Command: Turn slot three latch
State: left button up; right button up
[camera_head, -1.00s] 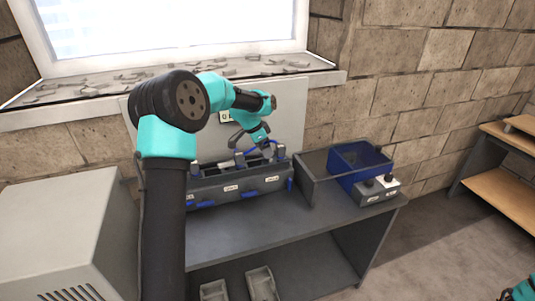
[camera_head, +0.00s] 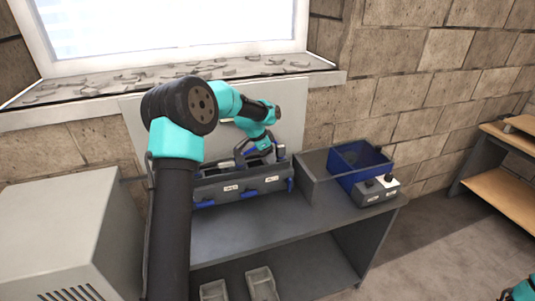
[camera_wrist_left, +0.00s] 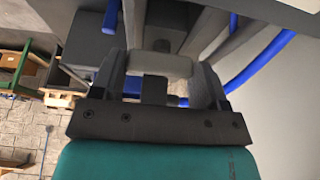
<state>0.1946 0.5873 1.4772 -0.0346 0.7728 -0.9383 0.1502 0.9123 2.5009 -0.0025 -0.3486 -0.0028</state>
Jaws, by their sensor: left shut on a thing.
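A dark grey slotted rack (camera_head: 212,192) stands on the bench with white labels and blue latches on its front. One blue latch (camera_head: 250,194) is near the middle, another (camera_head: 290,184) at the right end. My left gripper (camera_head: 258,157) reaches down over the right part of the rack, its fingertips partly hidden. In the left wrist view its fingers (camera_wrist_left: 158,85) are shut on a pale grey block (camera_wrist_left: 160,65), whose identity I cannot tell. Blue bars (camera_wrist_left: 258,62) lie beyond the fingers. The slot numbers are unreadable. My right gripper is out of view.
A blue bin (camera_head: 345,178) and a grey box with black knobs (camera_head: 376,191) stand at the bench's right. A pale panel (camera_head: 294,105) rises behind the rack. A grey cabinet (camera_head: 62,222) is at left. The bench top (camera_head: 260,225) is clear in front.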

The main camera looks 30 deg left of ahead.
pick_arm(q)
jog(key=shift+c, duration=1.4)
jog(key=shift+n, duration=0.6)
jog(key=n+y, duration=0.1)
jog(key=n, duration=0.2)
jog(key=shift+s+t, duration=0.1)
jog(key=shift+t, duration=0.3)
jog(key=n+y, duration=0.2)
jog(key=n, duration=0.2)
jog(key=shift+d+n, duration=0.15)
jog(key=shift+n, duration=0.15)
jog(key=n+y, duration=0.2)
jog(key=n, duration=0.3)
jog(key=shift+n, duration=0.4)
jog(key=shift+n+g+y, duration=0.6)
jog(key=shift+n, duration=1.2)
